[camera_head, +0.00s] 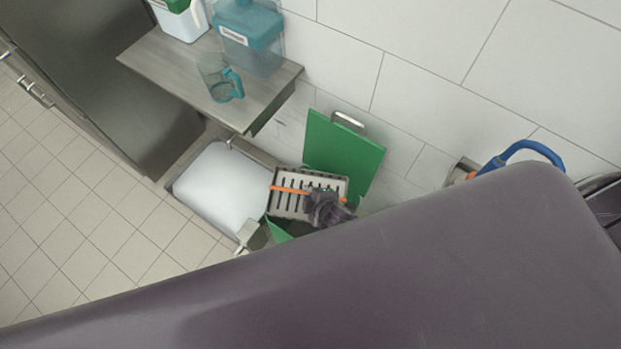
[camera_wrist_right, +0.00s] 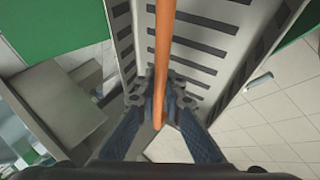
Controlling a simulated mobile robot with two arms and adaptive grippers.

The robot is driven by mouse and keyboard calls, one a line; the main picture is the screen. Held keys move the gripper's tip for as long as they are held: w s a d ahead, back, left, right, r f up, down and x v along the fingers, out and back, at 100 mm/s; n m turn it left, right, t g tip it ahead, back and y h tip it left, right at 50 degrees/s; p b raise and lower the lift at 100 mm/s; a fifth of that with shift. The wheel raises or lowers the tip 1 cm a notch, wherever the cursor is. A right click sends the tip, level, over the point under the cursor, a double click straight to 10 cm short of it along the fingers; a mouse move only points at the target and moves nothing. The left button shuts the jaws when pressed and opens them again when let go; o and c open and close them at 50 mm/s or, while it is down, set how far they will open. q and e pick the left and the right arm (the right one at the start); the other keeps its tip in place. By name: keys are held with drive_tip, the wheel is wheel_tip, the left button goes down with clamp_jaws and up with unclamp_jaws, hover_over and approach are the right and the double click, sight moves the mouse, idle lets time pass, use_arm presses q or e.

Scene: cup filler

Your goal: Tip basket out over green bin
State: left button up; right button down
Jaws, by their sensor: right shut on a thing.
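The basket (camera_head: 296,203) is a grey slotted box with an orange handle (camera_head: 290,189). In the head view it is over the opening of the green bin (camera_head: 279,232), and its slotted side faces up toward the camera, so it looks tilted. The bin's green lid (camera_head: 342,151) stands open against the wall. My right gripper (camera_head: 330,207) is at the basket's right end. In the right wrist view my right gripper (camera_wrist_right: 160,112) is shut on the orange handle (camera_wrist_right: 164,50), with the slotted basket (camera_wrist_right: 205,45) beyond it. The basket's inside is hidden. My left gripper is not in view.
A sink-like basin with a white filling (camera_head: 220,190) stands left of the bin. A steel shelf (camera_head: 180,75) above holds a teal jug (camera_head: 217,80) and containers, including a teal-lidded one (camera_head: 250,30). A blue hose-like handle (camera_head: 525,150) is at right. Tiled floor lies open at left.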

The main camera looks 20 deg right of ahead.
drive_tip(key=p, duration=0.1)
drive_tip(key=r+g+p, duration=0.1)
drive_tip(key=shift+w+d+p, duration=0.1)
drive_tip(key=shift+w+p, duration=0.1)
drive_tip(key=shift+p, duration=0.1)
drive_tip(key=shift+f+g+y+p, duration=0.15)
drive_tip(key=shift+g+y+p, duration=0.25)
drive_tip(key=shift+p, duration=0.2)
drive_tip(key=shift+f, duration=0.2)
drive_tip(key=shift+r+m+g+y+p, duration=0.1)
drive_tip(key=shift+m+g+y+p, duration=0.2)
drive_tip(key=shift+g+p, duration=0.25)
drive_tip(key=shift+f+g+b, duration=0.2)
drive_tip(key=shift+g+b, duration=0.2)
drive_tip(key=shift+g, duration=0.05)
drive_tip(key=shift+g+y, duration=0.3)
drive_tip(key=shift+s, duration=0.1)
